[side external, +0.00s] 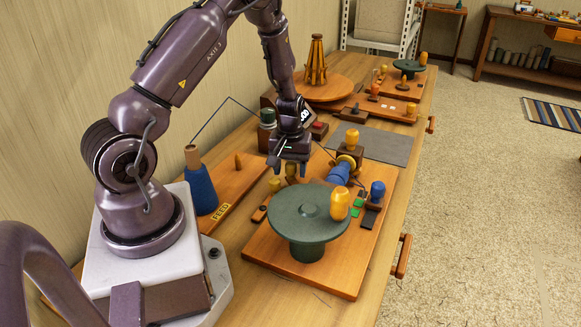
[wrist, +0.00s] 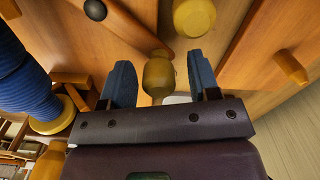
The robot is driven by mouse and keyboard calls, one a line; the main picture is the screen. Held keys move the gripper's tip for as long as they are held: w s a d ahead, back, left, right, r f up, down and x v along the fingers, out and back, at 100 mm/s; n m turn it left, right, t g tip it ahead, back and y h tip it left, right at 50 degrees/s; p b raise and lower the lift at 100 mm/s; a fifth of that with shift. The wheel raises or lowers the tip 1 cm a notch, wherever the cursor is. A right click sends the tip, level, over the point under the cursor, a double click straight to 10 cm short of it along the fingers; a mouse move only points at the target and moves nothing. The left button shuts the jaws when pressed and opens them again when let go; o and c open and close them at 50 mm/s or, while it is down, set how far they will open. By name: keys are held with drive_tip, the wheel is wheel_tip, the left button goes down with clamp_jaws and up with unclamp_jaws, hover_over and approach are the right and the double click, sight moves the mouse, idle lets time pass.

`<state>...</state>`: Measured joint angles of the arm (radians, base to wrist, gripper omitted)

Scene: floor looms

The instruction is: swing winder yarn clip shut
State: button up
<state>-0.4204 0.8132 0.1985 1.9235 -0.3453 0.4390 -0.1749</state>
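The winder's wooden board (side external: 345,277) carries a green wheel (side external: 300,212) with a yellow handle and a blue yarn bobbin (side external: 340,173). What looks like the yarn clip is a wooden lever (wrist: 122,22) with a dark pivot at one end and a yellow knob (wrist: 158,78) at the other. My gripper (side external: 289,171) is low over the board behind the wheel. In the wrist view my gripper (wrist: 161,82) is open, its blue fingers either side of the yellow knob with gaps showing. I cannot tell whether the clip is open or shut.
A short yellow post (wrist: 193,16) stands close beyond the knob. The blue bobbin (wrist: 22,82) is at the left in the wrist view. A blue yarn cone (side external: 201,189) and a peg (side external: 238,162) stand on the feed board. A grey mat (side external: 378,146) lies clear.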

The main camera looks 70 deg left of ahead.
sight(290, 163)
wheel_tip(290, 163, up, 13)
idle(0.6)
drive_tip(key=s+d+r+m+t, duration=0.2)
drive_tip(key=s+d+r+m, duration=0.4)
drive_tip(key=d+r, duration=0.2)
drive_tip(key=s+d+r+m+t, duration=0.3)
drive_tip(key=s+d+r+m, duration=0.3)
drive_tip(key=d+r, duration=0.3)
drive_tip(key=d, duration=0.4)
drive_tip(key=shift+r+t, duration=0.3)
